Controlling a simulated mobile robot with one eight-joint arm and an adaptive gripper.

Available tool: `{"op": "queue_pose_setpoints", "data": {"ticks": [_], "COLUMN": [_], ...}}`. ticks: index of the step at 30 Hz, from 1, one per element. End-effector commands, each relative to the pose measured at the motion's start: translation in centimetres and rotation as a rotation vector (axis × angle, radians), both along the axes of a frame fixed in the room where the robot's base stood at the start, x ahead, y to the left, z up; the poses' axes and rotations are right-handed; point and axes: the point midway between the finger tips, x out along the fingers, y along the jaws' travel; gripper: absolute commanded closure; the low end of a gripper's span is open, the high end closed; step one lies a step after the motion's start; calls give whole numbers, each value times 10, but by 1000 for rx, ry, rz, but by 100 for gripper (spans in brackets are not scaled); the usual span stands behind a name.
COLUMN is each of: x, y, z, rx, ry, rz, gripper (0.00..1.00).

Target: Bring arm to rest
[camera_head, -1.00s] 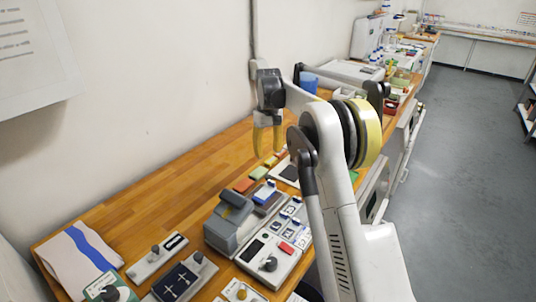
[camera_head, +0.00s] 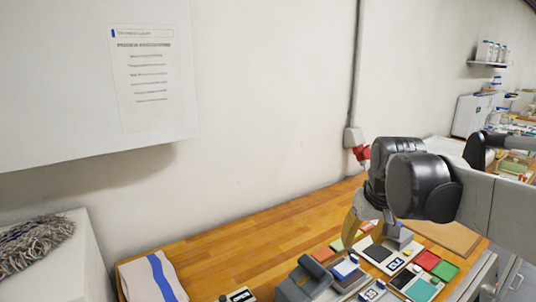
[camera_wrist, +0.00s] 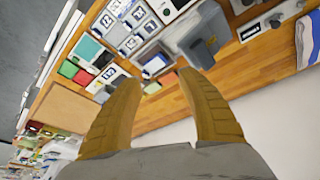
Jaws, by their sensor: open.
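My gripper (camera_head: 352,230) is at the right of the head view, above the wooden bench (camera_head: 240,248), with its yellow fingers pointing down. In the wrist view my gripper (camera_wrist: 158,100) shows two yellow-brown fingers spread wide apart, with nothing between them. The fingers are open and empty, and look clear of the things on the bench. My dark wrist joint and pale arm link cover part of the bench's right side in the head view.
A grey device (camera_head: 304,282) and several small panels, including a green pad (camera_head: 445,271), stand along the bench's front. A folded white cloth with a blue stripe (camera_head: 165,278) lies at left. The bench's back left is clear. A white cabinet (camera_head: 60,90) hangs at upper left.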

Motion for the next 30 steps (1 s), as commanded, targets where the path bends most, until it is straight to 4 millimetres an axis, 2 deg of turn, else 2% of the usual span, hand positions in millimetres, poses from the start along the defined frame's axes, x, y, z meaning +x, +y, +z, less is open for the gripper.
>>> {"op": "queue_pose_setpoints", "data": {"ticks": [1,6,9,12,18,30], "x": [-26,-97,-132,-156,-178,-179], "y": [5,17,23,26,29,29], "z": [-6,-32,-53,-73,-94,-95], "rx": [4,22,35,46,58,58], "ry": [-28,-128,-180,-221,-261,-264], "rz": [-6,-33,-45,-57,-67,-68], "gripper": [54,54,54,54,54,54]}}
